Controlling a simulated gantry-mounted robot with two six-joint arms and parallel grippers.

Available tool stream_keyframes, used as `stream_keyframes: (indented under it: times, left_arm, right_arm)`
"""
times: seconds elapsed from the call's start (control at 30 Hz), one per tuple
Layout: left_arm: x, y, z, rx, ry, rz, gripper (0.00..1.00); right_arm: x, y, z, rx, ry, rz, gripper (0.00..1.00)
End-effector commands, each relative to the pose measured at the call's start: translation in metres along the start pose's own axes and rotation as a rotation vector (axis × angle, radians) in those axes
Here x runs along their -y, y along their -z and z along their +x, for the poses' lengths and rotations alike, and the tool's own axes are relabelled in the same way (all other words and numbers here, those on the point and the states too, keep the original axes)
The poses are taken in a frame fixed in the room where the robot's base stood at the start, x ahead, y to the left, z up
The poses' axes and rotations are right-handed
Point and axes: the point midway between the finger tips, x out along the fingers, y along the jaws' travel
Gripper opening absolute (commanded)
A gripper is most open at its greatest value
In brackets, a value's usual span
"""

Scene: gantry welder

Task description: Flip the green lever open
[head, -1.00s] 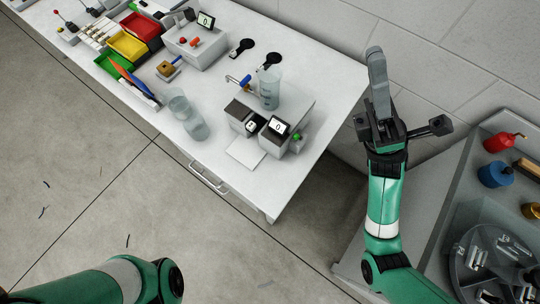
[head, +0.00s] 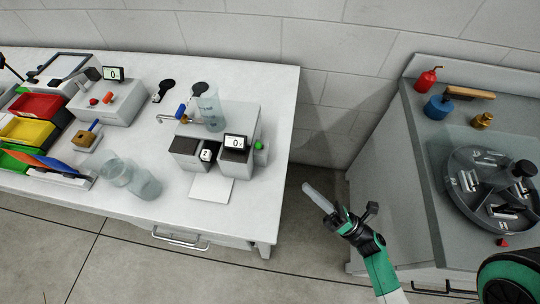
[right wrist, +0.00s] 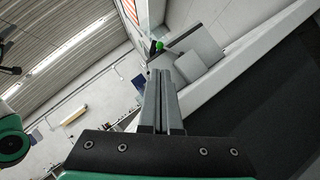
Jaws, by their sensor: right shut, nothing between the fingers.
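The green lever (head: 259,145) is a small green knob on the right side of a grey device (head: 247,115) with a small display, near the right end of the white table. It also shows in the right wrist view (right wrist: 159,46), beyond the fingertips. My right gripper (head: 308,188) is shut and empty, off the table's right edge, to the right of and below the lever, with a clear gap between them. Its two long grey fingers lie together in the right wrist view (right wrist: 162,80). My left gripper is out of view.
A clear beaker (head: 211,112) stands on the device, with a blue-handled tap (head: 180,111) beside it. Clear cups (head: 146,186) stand near the table's front edge. A grey bench (head: 395,165) with a round dark carousel (head: 475,190) is on the right.

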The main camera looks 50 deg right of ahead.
Motion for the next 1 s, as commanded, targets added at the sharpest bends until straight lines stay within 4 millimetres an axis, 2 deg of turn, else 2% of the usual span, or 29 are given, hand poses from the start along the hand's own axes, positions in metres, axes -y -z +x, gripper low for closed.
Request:
stream_keyframes:
  times: [0.13, 0.27, 0.5, 0.7, 0.83, 1.0]
  left_arm:
    - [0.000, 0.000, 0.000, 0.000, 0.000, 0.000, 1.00]
    - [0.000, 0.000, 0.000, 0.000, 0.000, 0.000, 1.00]
    - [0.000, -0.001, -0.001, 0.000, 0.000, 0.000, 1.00]
    - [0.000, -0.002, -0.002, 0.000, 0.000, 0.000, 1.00]
    - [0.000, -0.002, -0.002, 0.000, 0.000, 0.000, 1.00]
    - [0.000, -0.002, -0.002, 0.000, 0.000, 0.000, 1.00]
  right_arm:
    - [-0.001, 0.000, 0.009, -0.003, -0.006, -0.003, 0.00]
    - [-0.002, 0.001, 0.029, -0.005, -0.010, 0.002, 0.00]
    - [-0.002, 0.001, 0.082, -0.003, -0.010, 0.001, 0.00]
    - [-0.002, 0.000, 0.120, -0.001, -0.007, 0.000, 0.00]
    - [-0.001, 0.000, 0.135, 0.000, -0.004, -0.001, 0.00]
    - [-0.001, 0.000, 0.141, 0.000, -0.002, -0.001, 0.00]
